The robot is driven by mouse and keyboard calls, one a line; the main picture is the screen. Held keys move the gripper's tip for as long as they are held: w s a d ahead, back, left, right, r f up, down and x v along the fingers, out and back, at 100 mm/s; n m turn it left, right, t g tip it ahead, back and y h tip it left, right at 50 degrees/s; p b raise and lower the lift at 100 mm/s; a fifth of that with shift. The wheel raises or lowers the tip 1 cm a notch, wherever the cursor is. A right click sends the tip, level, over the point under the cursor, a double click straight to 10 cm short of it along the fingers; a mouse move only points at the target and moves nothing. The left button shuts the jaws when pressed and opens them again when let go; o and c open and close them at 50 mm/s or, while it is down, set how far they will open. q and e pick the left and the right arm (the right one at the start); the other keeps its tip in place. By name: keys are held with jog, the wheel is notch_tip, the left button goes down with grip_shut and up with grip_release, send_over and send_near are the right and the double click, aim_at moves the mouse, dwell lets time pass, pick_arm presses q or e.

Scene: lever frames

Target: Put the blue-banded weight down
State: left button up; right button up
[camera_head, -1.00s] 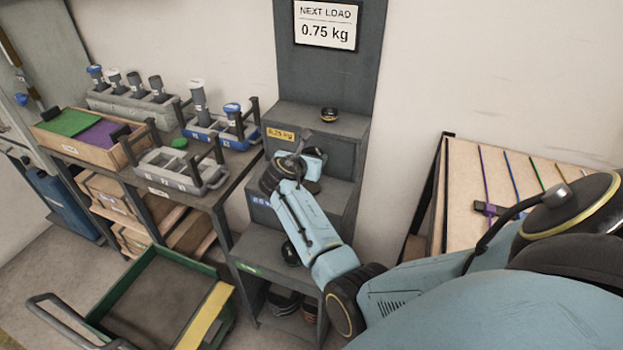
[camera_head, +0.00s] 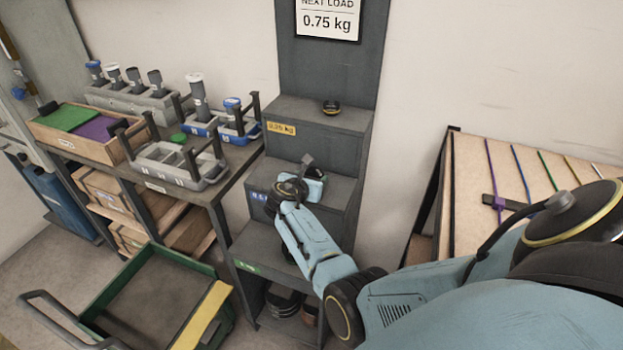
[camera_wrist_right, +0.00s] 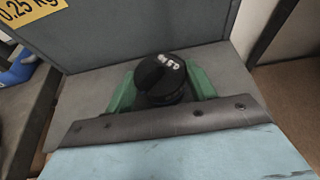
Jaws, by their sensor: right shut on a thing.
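My right gripper (camera_head: 313,184) is at the middle step of the grey stepped stand (camera_head: 345,118), above the blue label (camera_head: 260,197). In the right wrist view its green fingers (camera_wrist_right: 160,88) are shut on a dark round weight (camera_wrist_right: 158,74) with white lettering on its knob. The weight is upright over the bare step; whether its base touches the step is hidden. Its blue band does not show, and my gripper hides the weight in the head view. My left gripper is not in view.
A sign (camera_head: 328,19) reads 0.75 kg. A workbench (camera_head: 228,172) with racks is left, a green-edged cart (camera_head: 217,302) lower left, a slanted board (camera_head: 470,160) right.

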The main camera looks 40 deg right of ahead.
jog(key=shift+f, duration=0.1)
jog(key=o, duration=0.9)
jog(key=shift+f, duration=0.15)
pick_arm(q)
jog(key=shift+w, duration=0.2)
pick_arm(e)
jog(key=o, duration=0.4)
jog(key=shift+o, duration=0.2)
jog(key=shift+r, duration=0.35)
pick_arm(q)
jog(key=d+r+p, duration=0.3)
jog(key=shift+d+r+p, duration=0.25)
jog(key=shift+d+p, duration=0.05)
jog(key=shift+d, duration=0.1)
pick_arm(e)
jog(key=v, duration=1.2)
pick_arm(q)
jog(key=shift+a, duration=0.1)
